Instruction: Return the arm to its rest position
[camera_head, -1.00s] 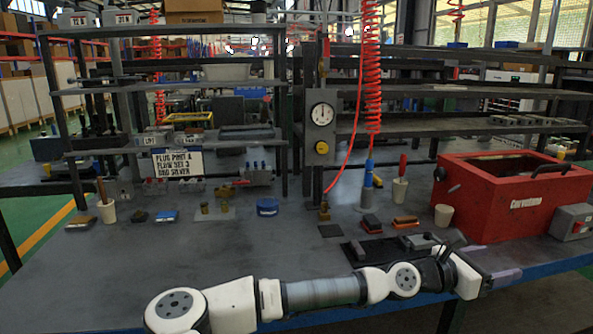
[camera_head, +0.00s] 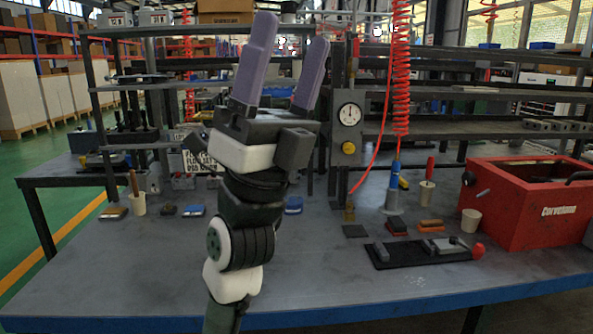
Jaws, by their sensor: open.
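My gripper (camera_head: 283,72) is raised in the middle left of the head view, in front of the workbench (camera_head: 130,270). Its two purple-grey fingers point up and stand apart, with nothing between them. My arm comes up from the bottom edge and hides part of the bench behind it. The gripper is clear of the bench top and touches nothing that I can see. It partly hides a lettered sign (camera_head: 200,160) and the rack behind.
A red box (camera_head: 530,212) stands at the right of the bench. A black plate with a clamp (camera_head: 425,252) lies in front of it. A gauge (camera_head: 349,113) is on the central post, beside a coiled red hose (camera_head: 401,70). The front left of the bench is bare.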

